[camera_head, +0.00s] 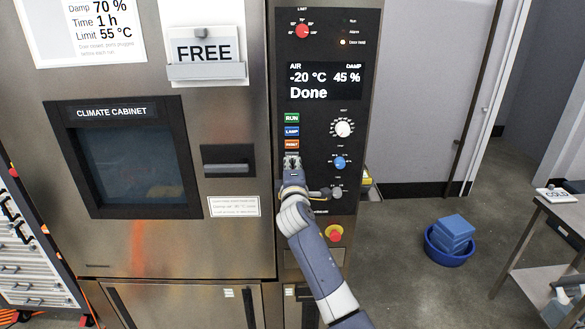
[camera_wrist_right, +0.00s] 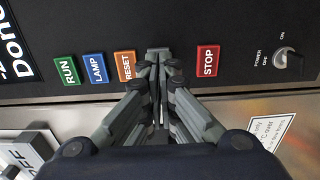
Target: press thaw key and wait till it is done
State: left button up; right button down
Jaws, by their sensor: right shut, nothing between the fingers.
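The control panel (camera_head: 318,105) is on the right of the climate cabinet. Its display (camera_head: 323,80) reads AIR -20 °C, DAMP 45 % and "Done". The green RUN (camera_head: 292,118), blue LAMP (camera_head: 292,131) and orange RESET (camera_head: 292,144) keys form a column. My right gripper (camera_head: 292,163) is shut and empty at the panel just below RESET. In the right wrist view its fingertips (camera_wrist_right: 158,62) lie between RESET (camera_wrist_right: 125,66) and the red STOP key (camera_wrist_right: 208,61), covering that spot. No THAW label can be read, and I cannot tell whether the fingertips touch a key. My left gripper is not in view.
Knobs (camera_head: 342,128) and a power switch (camera_wrist_right: 287,60) are close by on the panel. A red emergency button (camera_head: 334,233) is below. The cabinet door has a handle (camera_head: 228,160). A blue tub (camera_head: 447,250) stands on the floor at right, near a table (camera_head: 560,215).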

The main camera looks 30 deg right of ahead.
jog(key=shift+b+x, duration=0.35)
jog(key=shift+x, duration=0.65)
jog(key=shift+d, duration=0.1)
jog(key=shift+s+a+p, duration=0.25)
jog(key=shift+s+p, duration=0.05)
jog(key=p+v, duration=0.2)
jog(key=v, duration=0.4)
jog(key=shift+s, duration=0.1)
